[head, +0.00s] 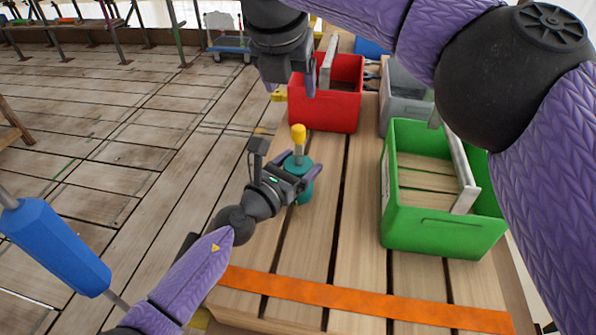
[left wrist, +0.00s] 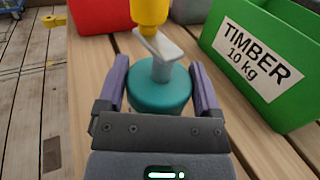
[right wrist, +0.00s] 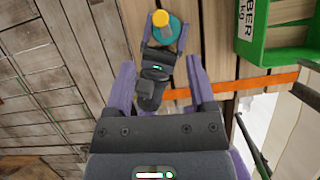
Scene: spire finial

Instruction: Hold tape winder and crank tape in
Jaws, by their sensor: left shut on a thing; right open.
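The tape winder (head: 304,188) is a teal round body with a grey crank arm and a yellow knob (head: 298,132) on top. It stands on the slatted wooden table. My left gripper (head: 302,178) is shut on the teal body, with a finger on each side; this shows in the left wrist view (left wrist: 160,92). The crank arm (left wrist: 158,46) and knob stand clear above those fingers. My right gripper (head: 290,90) is open and empty, raised above and beyond the winder. In the right wrist view the winder (right wrist: 168,32) lies past the open fingertips. No tape can be made out.
A red crate (head: 335,105) stands behind the winder. A green crate (head: 440,235) labelled timber stands to its right, with a grey bin (head: 400,110) behind. An orange strip (head: 360,302) crosses the near table. Bare slats lie between winder and green crate.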

